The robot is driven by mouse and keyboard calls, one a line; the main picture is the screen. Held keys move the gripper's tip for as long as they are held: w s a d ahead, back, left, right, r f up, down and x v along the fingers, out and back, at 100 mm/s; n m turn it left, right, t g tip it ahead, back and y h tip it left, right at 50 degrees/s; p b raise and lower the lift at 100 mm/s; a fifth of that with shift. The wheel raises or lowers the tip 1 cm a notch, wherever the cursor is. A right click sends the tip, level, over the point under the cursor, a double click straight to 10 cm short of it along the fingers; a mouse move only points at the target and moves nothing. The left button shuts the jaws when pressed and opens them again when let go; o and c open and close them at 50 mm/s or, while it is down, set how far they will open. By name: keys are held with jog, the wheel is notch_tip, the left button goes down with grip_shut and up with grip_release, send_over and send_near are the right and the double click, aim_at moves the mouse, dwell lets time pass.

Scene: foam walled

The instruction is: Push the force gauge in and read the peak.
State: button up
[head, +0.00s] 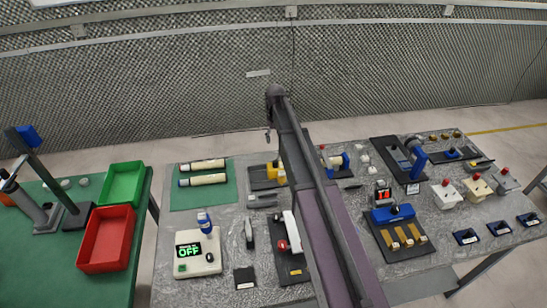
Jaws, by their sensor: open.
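No thing here is clearly marked as the force gauge, and I cannot tell which device it is. One candidate is a small dark unit with red digits (383,195) above a blue block (393,213), on a dark plate with several tan blocks. The digits are too small to read surely. Another is a white body with a red knob (281,245) on a dark plate, partly hidden by my arm. My arm rises from the bottom right across the middle of the head view. I cannot make out my gripper at its end.
The grey table (345,205) holds a white device with a green "OFF" display (188,250) and several fixtures. A green table (60,275) at left holds a red bin (105,262) and a green bin (121,165). Floor shows between the tables.

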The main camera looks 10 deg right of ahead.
aim_at(275, 161)
jog(key=shift+f, duration=0.15)
dwell(0.3)
notch_tip(275, 161, down, 14)
jog(key=b, duration=1.4)
jog(key=shift+r, duration=0.25)
grip_shut()
